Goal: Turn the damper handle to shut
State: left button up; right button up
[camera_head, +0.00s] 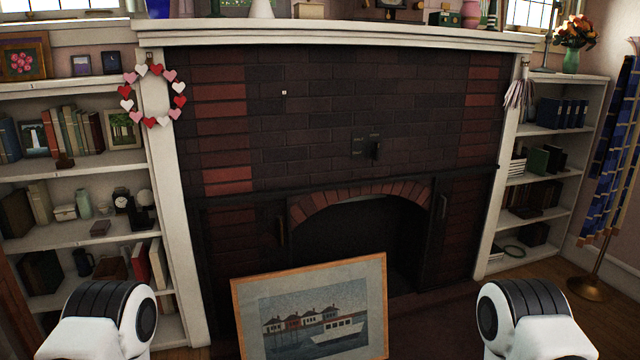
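The damper handle (376,150) is a small dark lever on a dark plate (359,147) set in the brick above the fireplace arch. It appears to stand roughly upright at the plate's right side. Small markings on the plate are too small to read. The fireplace opening (375,235) is dark below it. White and black links of my two arms show at the bottom left and bottom right. Neither gripper is in view, and nothing touches the handle.
A framed boat picture (314,279) leans before the fireplace opening. The white mantel (330,32) juts out above, carrying ornaments. Bookshelves stand left (75,171) and right (520,182). A heart garland (179,101) hangs at left and a tassel (521,96) at right. The brick around the handle is clear.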

aim_at(375, 151)
jog(key=i+l+z, duration=0.2)
jog(key=i, duration=0.65)
jog(key=i+l+z, duration=0.25)
jog(key=i, duration=0.6)
jog(key=j, duration=0.1)
